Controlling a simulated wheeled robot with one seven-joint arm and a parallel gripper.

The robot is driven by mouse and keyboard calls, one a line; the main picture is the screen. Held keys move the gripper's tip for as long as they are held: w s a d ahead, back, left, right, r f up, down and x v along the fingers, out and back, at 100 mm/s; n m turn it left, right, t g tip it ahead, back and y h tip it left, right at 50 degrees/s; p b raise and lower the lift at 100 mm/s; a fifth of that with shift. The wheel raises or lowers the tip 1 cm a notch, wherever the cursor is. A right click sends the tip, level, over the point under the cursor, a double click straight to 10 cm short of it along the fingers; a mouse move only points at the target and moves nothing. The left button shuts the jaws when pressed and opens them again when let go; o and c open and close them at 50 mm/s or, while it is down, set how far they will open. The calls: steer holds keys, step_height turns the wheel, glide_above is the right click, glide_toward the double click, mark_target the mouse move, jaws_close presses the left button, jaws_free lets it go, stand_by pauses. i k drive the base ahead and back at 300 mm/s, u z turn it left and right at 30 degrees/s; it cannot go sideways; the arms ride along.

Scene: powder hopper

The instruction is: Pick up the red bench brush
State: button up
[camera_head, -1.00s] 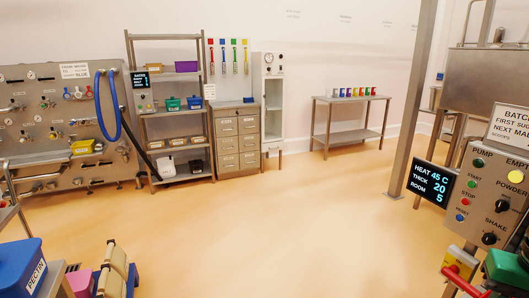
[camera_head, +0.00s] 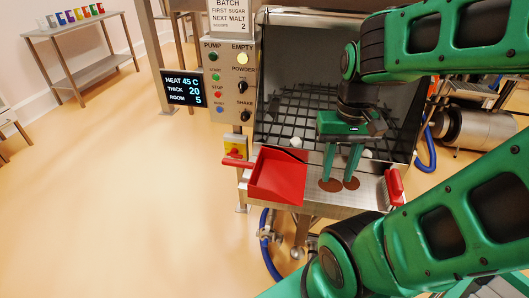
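The red bench brush (camera_head: 394,187) lies at the right end of the metal shelf (camera_head: 312,200) in front of the hopper, partly close behind my arm in the picture. A red dustpan (camera_head: 278,177) with a handle to the left lies on the left part of the shelf. My green gripper (camera_head: 341,180) points down over the middle of the shelf, between dustpan and brush. Its two fingers are apart with nothing between them. Two brown round patches show at the fingertips; I cannot tell whether the fingers touch them or the shelf.
The hopper (camera_head: 262,85) with a dark grid and some white lumps stands behind the shelf. A control panel (camera_head: 229,75) and display (camera_head: 185,88) are to its left. A blue hose (camera_head: 266,245) hangs below. The floor at left is clear.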

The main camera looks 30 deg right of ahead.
mark_target(392, 187)
steer(key=z, duration=1.65)
